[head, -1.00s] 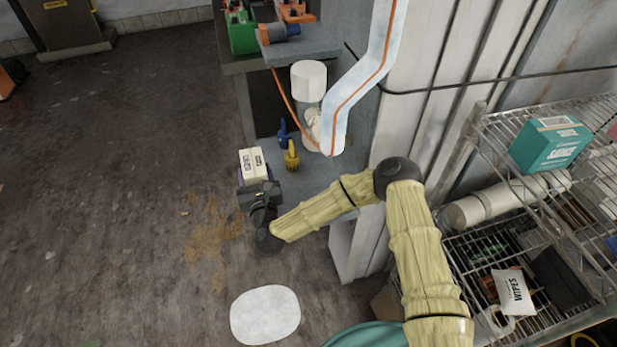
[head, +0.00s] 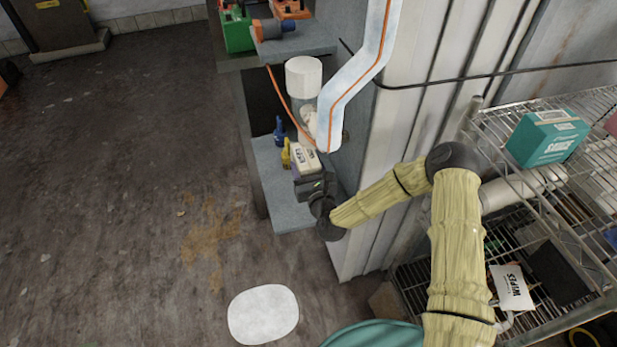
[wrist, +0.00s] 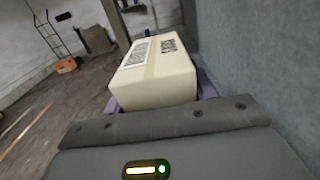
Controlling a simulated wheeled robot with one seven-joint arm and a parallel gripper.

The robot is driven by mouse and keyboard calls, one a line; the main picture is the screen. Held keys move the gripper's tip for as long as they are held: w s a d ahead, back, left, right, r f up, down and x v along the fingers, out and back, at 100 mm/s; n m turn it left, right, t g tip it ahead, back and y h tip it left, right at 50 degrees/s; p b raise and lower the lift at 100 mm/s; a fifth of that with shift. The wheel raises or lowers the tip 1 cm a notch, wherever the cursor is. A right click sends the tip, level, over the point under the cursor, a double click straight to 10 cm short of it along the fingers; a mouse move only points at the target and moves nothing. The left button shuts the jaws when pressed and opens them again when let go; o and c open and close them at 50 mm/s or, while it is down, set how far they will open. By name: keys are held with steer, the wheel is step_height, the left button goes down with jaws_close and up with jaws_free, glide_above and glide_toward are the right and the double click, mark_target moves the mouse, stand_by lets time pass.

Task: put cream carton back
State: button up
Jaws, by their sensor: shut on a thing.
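The cream carton (head: 306,160) is a small box with dark print and tape on top. It is in my gripper (head: 311,180), which is shut on it. In the head view the carton is over the grey lower shelf (head: 284,205), close to the yellow object and below the white pipe. In the wrist view the carton (wrist: 155,75) sits just beyond the dark gripper body, near a grey panel on the right. I cannot tell whether the carton's underside touches the shelf.
A yellow object (head: 286,153) and a blue object (head: 279,130) stand beside the carton. A white canister and pipe (head: 304,77) are behind it. A wire rack (head: 480,115) with boxes is at right. The floor at left is open.

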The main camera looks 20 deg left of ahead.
steer(key=shift+f, duration=0.15)
step_height(320, 180, down, 4)
steer(key=shift+r+b, duration=0.2)
steer(key=shift+b, duration=0.2)
steer(key=shift+w+d+f, duration=0.15)
steer(key=shift+d, duration=0.05)
steer(key=shift+f, duration=0.15)
steer(key=o, duration=1.6)
steer(key=shift+c, duration=0.2)
